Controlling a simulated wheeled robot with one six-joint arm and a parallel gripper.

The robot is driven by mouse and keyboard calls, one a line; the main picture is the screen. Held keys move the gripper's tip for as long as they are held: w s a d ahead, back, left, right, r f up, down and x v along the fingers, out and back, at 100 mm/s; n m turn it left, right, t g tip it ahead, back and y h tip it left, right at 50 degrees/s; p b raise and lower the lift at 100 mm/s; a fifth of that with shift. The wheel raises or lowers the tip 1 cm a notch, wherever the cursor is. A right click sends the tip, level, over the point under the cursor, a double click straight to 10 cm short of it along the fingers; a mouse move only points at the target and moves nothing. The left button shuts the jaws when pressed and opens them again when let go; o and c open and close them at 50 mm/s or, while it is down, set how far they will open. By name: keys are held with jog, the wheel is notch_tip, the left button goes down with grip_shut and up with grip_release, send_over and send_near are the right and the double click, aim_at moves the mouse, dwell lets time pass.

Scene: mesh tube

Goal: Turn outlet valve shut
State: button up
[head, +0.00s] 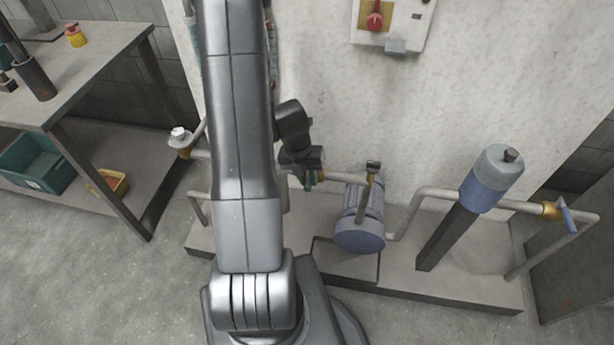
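A brass valve (550,210) with a blue lever handle (566,217) sits on the pipe at the far right, past the blue-grey cylinder. The lever lies across the pipe line, slanting down to the right. My gripper (312,183) is far to its left, low in front of the wall and just left of the blue pump (360,232). It points down at a small brass and green fitting on the pipe, which it partly covers. I cannot tell if it touches that fitting or whether its fingers are open. No label shows which valve is the outlet.
The blue-grey cylinder (493,180) stands on a dark post on the low plinth (470,285). A wall box with a red knob (376,18) hangs above. A metal bench (85,70) is at left. My arm hides part of the pipework. Floor in front is clear.

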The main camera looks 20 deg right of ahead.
jog(key=o, duration=0.4)
jog(key=shift+o, duration=0.2)
jog(key=shift+r, duration=0.1)
notch_tip(320, 180, up, 13)
jog(key=w+a+p, duration=0.1)
jog(key=a+p, duration=0.1)
jog(key=p, duration=0.1)
jog(key=shift+w+a+r, duration=0.15)
jog(key=shift+r, duration=0.05)
jog(key=f+b, duration=0.1)
jog(key=f, duration=0.3)
jog(key=s+d+f+b, duration=0.1)
jog(key=f, duration=0.4)
jog(key=d+f+b, duration=0.1)
jog(key=f, duration=0.3)
jog(key=shift+s+d+f, duration=0.15)
jog(key=shift+s+f, duration=0.05)
jog(key=shift+f, duration=0.1)
